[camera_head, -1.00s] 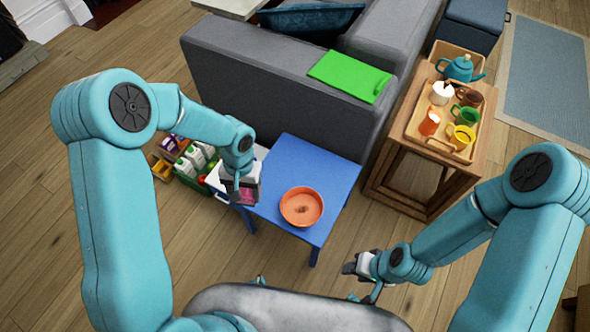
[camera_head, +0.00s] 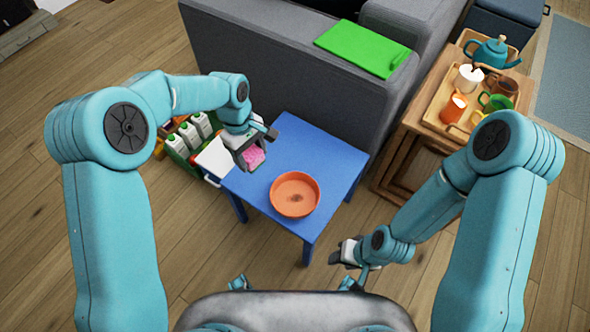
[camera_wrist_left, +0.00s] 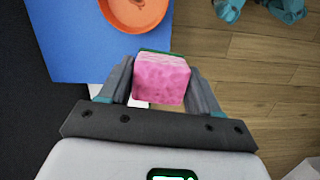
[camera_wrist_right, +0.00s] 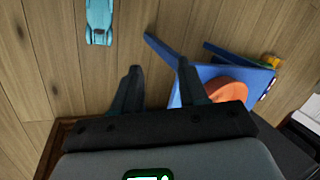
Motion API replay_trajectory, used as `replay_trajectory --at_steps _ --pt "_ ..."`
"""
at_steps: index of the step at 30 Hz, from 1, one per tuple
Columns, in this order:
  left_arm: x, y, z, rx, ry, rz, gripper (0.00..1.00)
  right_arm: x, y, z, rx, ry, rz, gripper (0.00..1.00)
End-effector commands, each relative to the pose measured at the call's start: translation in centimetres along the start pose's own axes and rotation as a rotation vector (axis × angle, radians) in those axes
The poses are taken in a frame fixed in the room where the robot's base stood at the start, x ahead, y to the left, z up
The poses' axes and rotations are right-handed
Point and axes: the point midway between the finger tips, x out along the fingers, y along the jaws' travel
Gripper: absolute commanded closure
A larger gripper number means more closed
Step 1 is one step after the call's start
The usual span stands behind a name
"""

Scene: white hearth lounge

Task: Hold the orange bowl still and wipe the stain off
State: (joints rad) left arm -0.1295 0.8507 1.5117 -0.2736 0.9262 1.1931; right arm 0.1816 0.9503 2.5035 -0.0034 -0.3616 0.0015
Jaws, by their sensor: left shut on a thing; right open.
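An orange bowl (camera_head: 295,194) with a dark brown stain (camera_head: 293,198) on its inside bottom stands on the blue table (camera_head: 318,160). Part of it shows in the left wrist view (camera_wrist_left: 138,10) and in the right wrist view (camera_wrist_right: 226,90). My left gripper (camera_head: 257,150) is shut on a pink sponge (camera_wrist_left: 161,80) with a green layer on one side. It holds the sponge above the table, up and left of the bowl, apart from it. My right gripper (camera_wrist_right: 158,75) is open and empty. In the head view it is low, right of the table (camera_head: 346,252).
A white item (camera_head: 214,160) lies at the table's left end. Cartons in a green crate (camera_head: 185,145) stand on the floor beyond.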

Motion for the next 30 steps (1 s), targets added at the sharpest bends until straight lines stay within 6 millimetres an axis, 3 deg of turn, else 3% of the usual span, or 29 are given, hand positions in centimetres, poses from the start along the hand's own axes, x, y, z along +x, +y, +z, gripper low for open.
replay_trajectory --at_steps 1,3,7,12,14,20,22,26,30 --pt "3.3 1.9 0.1 -0.097 0.003 0.021 0.67 4.2 1.5 -0.1 0.001 0.001 0.0 0.57" --pt "4.3 4.0 1.0 -0.243 0.002 0.044 0.67 6.7 2.5 -0.2 0.002 0.003 0.0 0.57" --pt "5.7 7.1 2.8 -0.472 0.002 0.076 0.67 10.3 3.8 -0.3 0.005 0.005 0.001 0.57" --pt "6.2 9.4 4.6 -0.659 0.001 0.103 0.67 12.7 4.7 -0.5 0.007 0.007 0.001 0.57" --pt "6.2 9.8 5.0 -0.694 0.001 0.106 0.67 13.0 4.8 -0.5 0.008 0.008 0.001 0.65" --pt "5.8 10.1 5.3 -0.728 0.001 0.109 0.67 12.9 4.6 1.7 0.074 -0.122 0.001 0.65" --pt "5.8 10.1 5.3 -0.728 0.001 0.108 0.67 12.9 4.6 1.2 0.1 -0.191 0.006 0.65" --pt "5.8 10.1 5.3 -0.728 0.002 0.108 0.67 11.8 4.5 -3.1 0.106 -0.271 0.049 0.65" --pt "5.8 10.2 5.3 -0.728 0.002 0.109 0.67 8.1 2.8 -10.4 0.05 -0.271 0.145 0.65"
